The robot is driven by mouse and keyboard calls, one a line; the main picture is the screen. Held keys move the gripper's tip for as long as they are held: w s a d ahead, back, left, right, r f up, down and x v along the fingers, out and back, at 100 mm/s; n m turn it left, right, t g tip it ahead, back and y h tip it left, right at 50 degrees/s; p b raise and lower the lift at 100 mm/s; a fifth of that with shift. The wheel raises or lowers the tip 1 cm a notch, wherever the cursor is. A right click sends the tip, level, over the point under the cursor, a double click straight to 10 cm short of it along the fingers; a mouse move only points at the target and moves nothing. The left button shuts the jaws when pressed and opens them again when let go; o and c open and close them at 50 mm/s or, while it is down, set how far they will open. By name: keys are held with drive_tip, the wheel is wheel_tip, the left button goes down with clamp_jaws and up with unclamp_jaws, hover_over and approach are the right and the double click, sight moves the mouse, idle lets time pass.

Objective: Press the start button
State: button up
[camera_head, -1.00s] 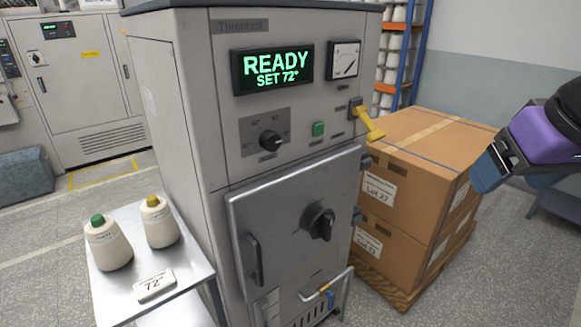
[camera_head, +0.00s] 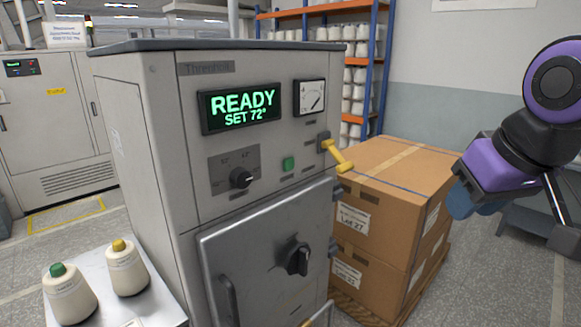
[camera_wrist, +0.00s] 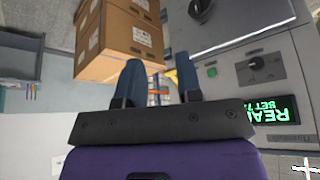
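The machine's display (camera_head: 241,107) reads "READY SET 72°". The green button also shows in the wrist view (camera_wrist: 212,72), right of my fingers. My gripper (camera_wrist: 160,75) has its two blue fingers apart with nothing between them. In the head view my gripper (camera_head: 460,203) is at the right, in front of the boxes' right side and well away from the button.
Stacked cardboard boxes (camera_head: 385,190) stand right of the machine, close to the yellow lever. The machine door has a black rotary handle (camera_head: 298,259). A small table (camera_head: 150,300) with two thread cones stands at the lower left. Open floor lies at the right.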

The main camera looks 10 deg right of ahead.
clamp_jaws()
idle(1.4)
